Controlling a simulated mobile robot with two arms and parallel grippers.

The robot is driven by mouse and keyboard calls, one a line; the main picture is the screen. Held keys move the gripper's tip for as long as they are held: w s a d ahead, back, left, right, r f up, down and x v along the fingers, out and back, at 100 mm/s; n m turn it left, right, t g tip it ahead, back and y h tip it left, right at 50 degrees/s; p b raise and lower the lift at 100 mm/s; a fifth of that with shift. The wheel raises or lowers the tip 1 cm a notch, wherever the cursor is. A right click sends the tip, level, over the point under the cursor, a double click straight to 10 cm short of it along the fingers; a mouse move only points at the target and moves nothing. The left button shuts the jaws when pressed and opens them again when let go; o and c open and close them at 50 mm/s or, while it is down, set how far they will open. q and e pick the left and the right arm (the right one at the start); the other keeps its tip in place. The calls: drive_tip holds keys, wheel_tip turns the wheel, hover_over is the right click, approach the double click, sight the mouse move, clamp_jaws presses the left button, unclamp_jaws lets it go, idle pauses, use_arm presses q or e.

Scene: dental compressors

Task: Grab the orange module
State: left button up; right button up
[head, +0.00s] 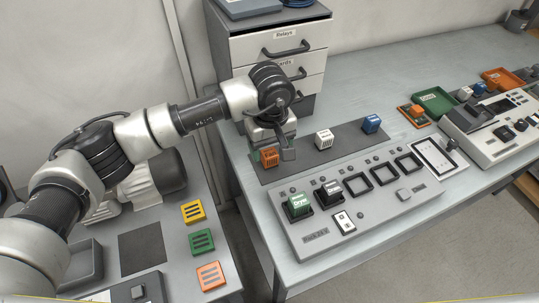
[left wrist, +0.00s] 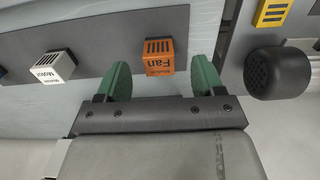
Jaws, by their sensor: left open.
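The orange module (head: 270,159), marked "Fan" in the left wrist view (left wrist: 160,56), sits on the dark grey strip at the left end of a row of modules. My left gripper (head: 273,153) is over it, and the arm partly hides the module in the head view. In the left wrist view the green-padded fingers of my left gripper (left wrist: 160,80) are open, one on each side of the orange module, with a gap to each side. I cannot tell how far down they reach. My right gripper is not in view.
A white module (head: 324,139) and a blue module (head: 371,124) stand on the same dark strip (head: 300,160). A socket panel (head: 340,215) holding a green module (head: 299,203) lies in front. A drawer cabinet (head: 275,50) stands behind. Yellow, green and orange slotted blocks lie on the left bench.

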sight(271, 155)
use_arm(q)
drive_tip(key=shift+d+f+p, duration=0.1)
drive_tip(key=shift+f+p, duration=0.25)
drive_tip(key=shift+f, duration=1.65)
drive_tip(key=c, duration=1)
drive_tip(key=shift+r, duration=0.1)
